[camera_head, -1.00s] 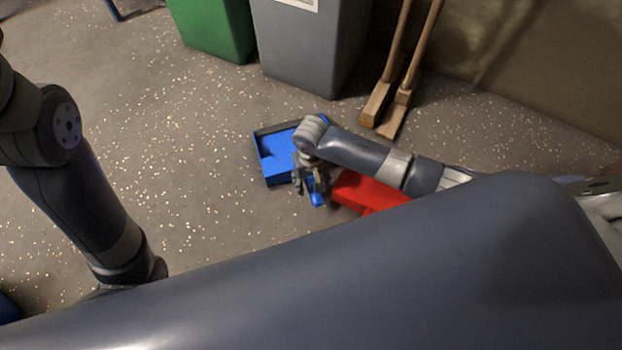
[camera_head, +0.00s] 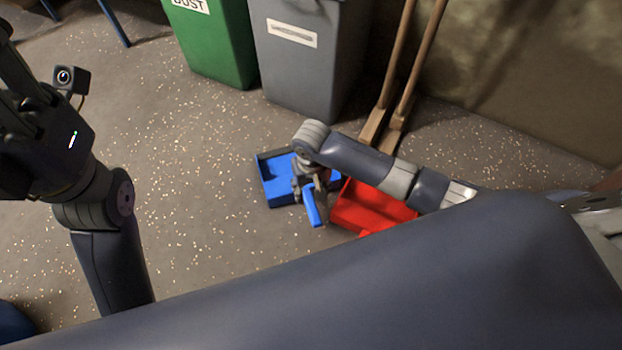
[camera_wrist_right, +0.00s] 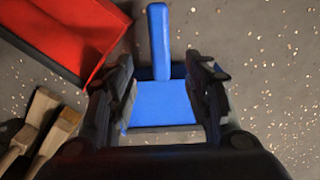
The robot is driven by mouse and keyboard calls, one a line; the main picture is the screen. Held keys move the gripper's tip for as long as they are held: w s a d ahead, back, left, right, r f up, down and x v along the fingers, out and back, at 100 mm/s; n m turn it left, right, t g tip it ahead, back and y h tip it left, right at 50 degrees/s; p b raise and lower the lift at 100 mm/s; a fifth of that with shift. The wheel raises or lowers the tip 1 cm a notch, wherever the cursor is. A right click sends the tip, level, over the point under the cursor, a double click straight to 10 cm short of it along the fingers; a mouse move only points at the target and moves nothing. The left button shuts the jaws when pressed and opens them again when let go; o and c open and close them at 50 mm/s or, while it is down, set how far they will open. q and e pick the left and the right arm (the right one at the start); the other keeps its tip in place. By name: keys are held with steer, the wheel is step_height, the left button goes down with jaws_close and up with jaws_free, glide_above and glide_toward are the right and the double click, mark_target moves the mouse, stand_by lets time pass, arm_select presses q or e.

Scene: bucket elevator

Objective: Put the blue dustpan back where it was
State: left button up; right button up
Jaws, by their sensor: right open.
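The blue dustpan (camera_head: 281,184) lies on the speckled floor in front of the grey bin, beside a red dustpan. Its handle (camera_head: 313,205) points toward me. My right gripper (camera_head: 309,186) is above the blue dustpan near the base of the handle and hides part of it. In the right wrist view the open fingers (camera_wrist_right: 160,88) stand on either side of the blue dustpan (camera_wrist_right: 162,105), with its handle (camera_wrist_right: 159,40) between and beyond them. My left gripper (camera_head: 22,130) is raised at the left edge; its fingers are cut off or unclear.
The red dustpan (camera_head: 372,207) lies close to the right of the blue one and also shows in the right wrist view (camera_wrist_right: 62,32). A grey bin (camera_head: 305,70), a green bin (camera_head: 212,45) and two wooden-handled brooms (camera_head: 400,90) stand behind. The floor to the left is clear.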

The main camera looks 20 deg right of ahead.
steer(key=shift+r+p, duration=0.4)
steer(key=shift+r, duration=0.65)
